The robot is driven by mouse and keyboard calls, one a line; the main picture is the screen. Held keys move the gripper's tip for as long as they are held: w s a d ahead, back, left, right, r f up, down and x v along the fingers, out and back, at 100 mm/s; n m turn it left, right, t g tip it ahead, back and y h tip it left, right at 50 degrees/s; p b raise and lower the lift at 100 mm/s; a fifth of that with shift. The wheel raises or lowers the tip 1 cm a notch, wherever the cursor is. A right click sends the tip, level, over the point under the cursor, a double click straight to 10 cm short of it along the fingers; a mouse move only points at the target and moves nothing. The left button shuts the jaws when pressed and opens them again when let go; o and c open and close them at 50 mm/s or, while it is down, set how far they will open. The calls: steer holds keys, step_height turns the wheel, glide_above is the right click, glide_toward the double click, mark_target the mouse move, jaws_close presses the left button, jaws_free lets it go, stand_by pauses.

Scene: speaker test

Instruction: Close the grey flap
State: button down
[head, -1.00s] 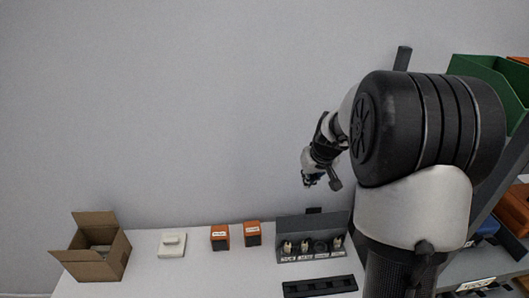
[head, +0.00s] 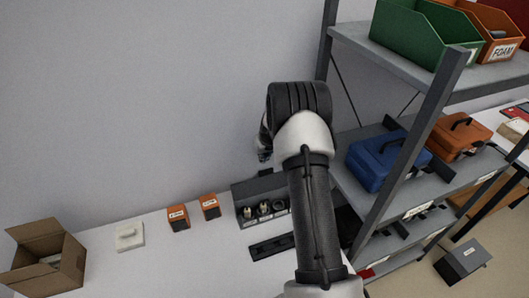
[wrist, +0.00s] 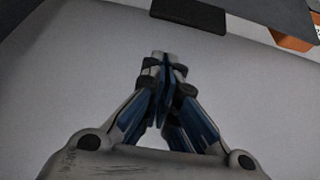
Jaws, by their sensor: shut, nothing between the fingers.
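A grey holder with several compartments (head: 274,211) stands on the white table. A grey panel (head: 258,187) rises at its back with a dark tab (head: 265,172) on top; this looks like the flap, standing up. In the wrist view the dark tab (wrist: 190,13) and part of the grey panel (wrist: 270,14) show at the top edge. My gripper (head: 265,156) is just above the tab in the head view, partly hidden by my arm. In the wrist view my gripper (wrist: 160,62) has its fingertips together and empty, apart from the tab.
Two orange boxes (head: 178,218) (head: 210,206), a white block (head: 129,236) and an open cardboard box (head: 45,262) stand left of the holder. A black strip (head: 271,246) lies in front of it. A grey shelf (head: 436,130) with a blue case (head: 385,160) stands close on the right.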

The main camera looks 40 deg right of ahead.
steer(key=shift+s+a+r+b, duration=0.1)
steer(key=shift+s+a, duration=0.05)
steer(key=shift+s, duration=0.45)
steer(key=shift+s+a+r+b, duration=0.1)
steer(key=shift+s+a+r, duration=0.05)
steer(key=shift+s, duration=0.45)
steer(key=shift+s+a+r+b, duration=0.1)
steer(key=shift+s+a, duration=0.05)
steer(key=shift+s, duration=0.45)
